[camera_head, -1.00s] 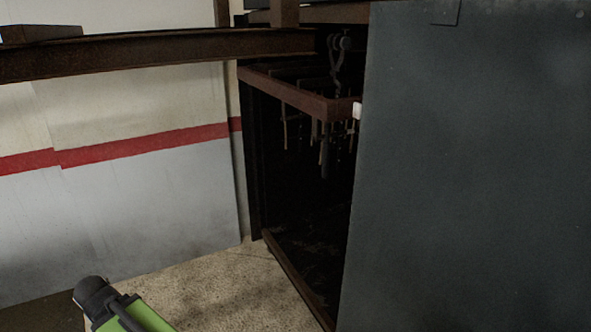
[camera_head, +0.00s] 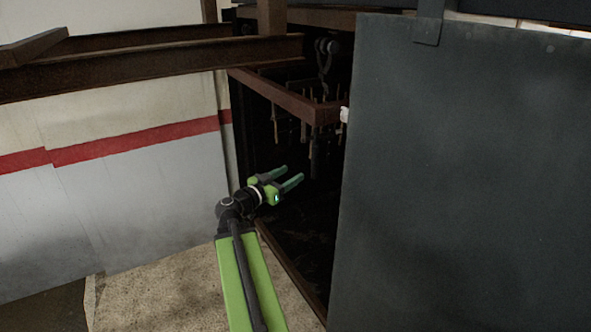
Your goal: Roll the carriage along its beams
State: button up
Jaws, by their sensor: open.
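The carriage appears to be the dark wheeled trolley (camera_head: 326,47) with a hook, above a rusty brown rack frame (camera_head: 285,97) with several thin rods hanging from it. It stands in the dark opening; whether the hook bears the frame I cannot tell. Rusty beams (camera_head: 150,62) run from the left edge to the opening, their right end near the trolley. My gripper (camera_head: 292,173) is open and empty, below the rack frame and apart from it in the picture. Its fingers point up and right. The far part of the carriage is lost in shadow and behind a grey panel.
A large grey panel (camera_head: 460,170) fills the right side and hides part of the opening. A small white piece (camera_head: 344,114) shows at its left edge. A pale wall with a red stripe (camera_head: 130,142) stands at the left. Bare floor (camera_head: 160,290) lies at the lower left.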

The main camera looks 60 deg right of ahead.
aim_at(313, 161)
jog(key=shift+x, duration=6.85)
jog(key=shift+w, duration=0.2)
jog(key=shift+c, duration=0.3)
grip_shut()
